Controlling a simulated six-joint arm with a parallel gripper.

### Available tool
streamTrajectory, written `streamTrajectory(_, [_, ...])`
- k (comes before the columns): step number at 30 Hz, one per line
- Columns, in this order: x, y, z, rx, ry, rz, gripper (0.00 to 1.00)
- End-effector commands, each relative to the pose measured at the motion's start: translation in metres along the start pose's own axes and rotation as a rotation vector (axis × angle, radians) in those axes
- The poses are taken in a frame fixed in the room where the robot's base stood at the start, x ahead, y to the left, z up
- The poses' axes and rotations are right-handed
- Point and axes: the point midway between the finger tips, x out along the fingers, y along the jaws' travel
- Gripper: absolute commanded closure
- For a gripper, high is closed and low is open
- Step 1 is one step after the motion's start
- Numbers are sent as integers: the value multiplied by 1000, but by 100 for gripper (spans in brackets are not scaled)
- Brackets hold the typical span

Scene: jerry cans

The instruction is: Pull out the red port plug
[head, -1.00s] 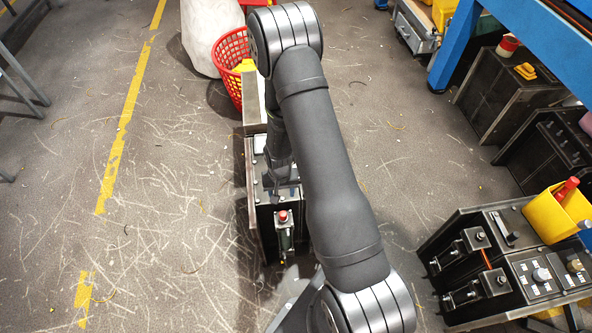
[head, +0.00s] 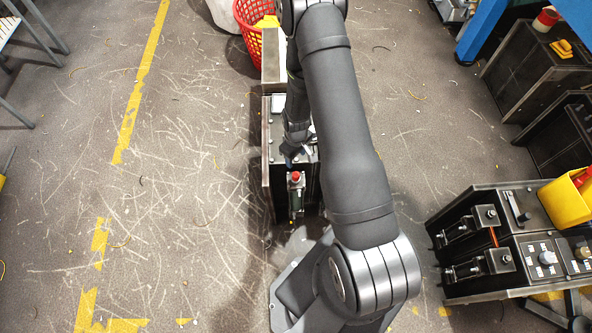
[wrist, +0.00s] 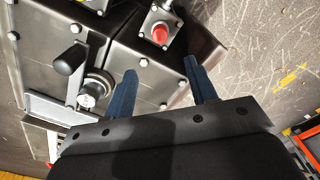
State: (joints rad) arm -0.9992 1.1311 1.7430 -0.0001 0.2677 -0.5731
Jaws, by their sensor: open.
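The red port plug (head: 296,176) is a small red cap at the front end of the dark metal unit. In the wrist view the plug (wrist: 160,34) sits in a square metal mount with corner bolts. My gripper (wrist: 160,68) has two blue fingers, set apart with nothing between them. In that view the plug appears beyond the fingertips, roughly in line with the gap and apart from them. In the head view my gripper (head: 292,152) hangs just behind the plug, partly hidden by my arm.
A black knob (wrist: 69,60) and a round metal fitting (wrist: 95,90) stand on the unit left of my fingers. A red basket (head: 250,28) is behind the unit. Another dark unit with a yellow bin (head: 568,203) stands at right.

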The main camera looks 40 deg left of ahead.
Motion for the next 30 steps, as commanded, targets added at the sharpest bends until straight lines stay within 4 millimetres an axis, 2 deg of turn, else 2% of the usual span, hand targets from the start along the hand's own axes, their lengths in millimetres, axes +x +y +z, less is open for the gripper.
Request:
streamTrajectory(3, [21, 0, 1, 0, -2, -1, 48])
streamTrajectory(18, [99, 0, 0, 1, -1, -1, 48])
streamTrajectory(24, [120, 0, 0, 1, -1, 0, 48])
streamTrajectory(30, [128, 0, 0, 1, 1, 0, 48])
